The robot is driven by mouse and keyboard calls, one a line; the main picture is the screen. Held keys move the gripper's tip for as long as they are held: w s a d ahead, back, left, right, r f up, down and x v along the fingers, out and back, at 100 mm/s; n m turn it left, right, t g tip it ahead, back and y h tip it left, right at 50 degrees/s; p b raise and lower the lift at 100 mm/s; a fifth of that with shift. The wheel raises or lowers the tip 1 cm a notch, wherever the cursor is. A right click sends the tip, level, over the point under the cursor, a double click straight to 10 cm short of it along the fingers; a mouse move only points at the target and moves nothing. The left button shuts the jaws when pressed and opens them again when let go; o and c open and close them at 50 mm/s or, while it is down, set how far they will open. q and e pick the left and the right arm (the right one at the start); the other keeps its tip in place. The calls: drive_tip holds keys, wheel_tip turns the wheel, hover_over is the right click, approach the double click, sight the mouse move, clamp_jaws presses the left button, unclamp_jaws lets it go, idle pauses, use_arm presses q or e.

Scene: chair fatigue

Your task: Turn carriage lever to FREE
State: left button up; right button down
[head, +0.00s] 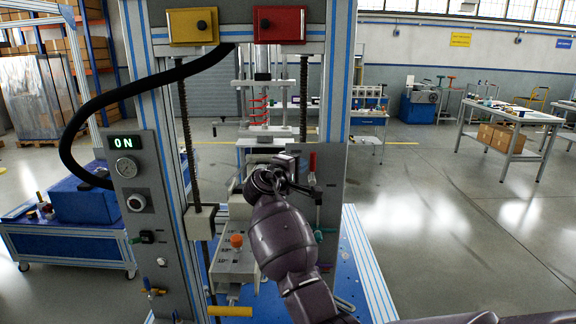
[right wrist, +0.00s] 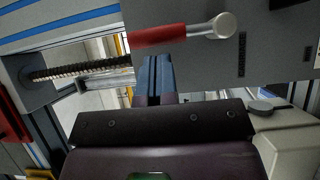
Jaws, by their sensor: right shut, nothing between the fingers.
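A red-handled lever (head: 312,162) stands upright on the grey right-hand panel (head: 330,190) of the test rig. In the right wrist view, a red grip (right wrist: 158,37) with a metal rod and round end lies across the top, just beyond the fingers. My right gripper (head: 272,180) is shut and empty, just left of the panel and slightly below the red lever. No contact with the lever shows. My arm hides part of the rig behind it. My left gripper is not in view.
An orange knob (head: 237,241) sits on a grey box in the rig. Threaded rods and blue posts surround the work area. Open floor lies to the right.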

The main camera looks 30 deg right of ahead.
drive_tip(key=shift+d, duration=0.3)
drive_tip(key=shift+s, duration=0.1)
drive_tip(key=shift+d, duration=0.1)
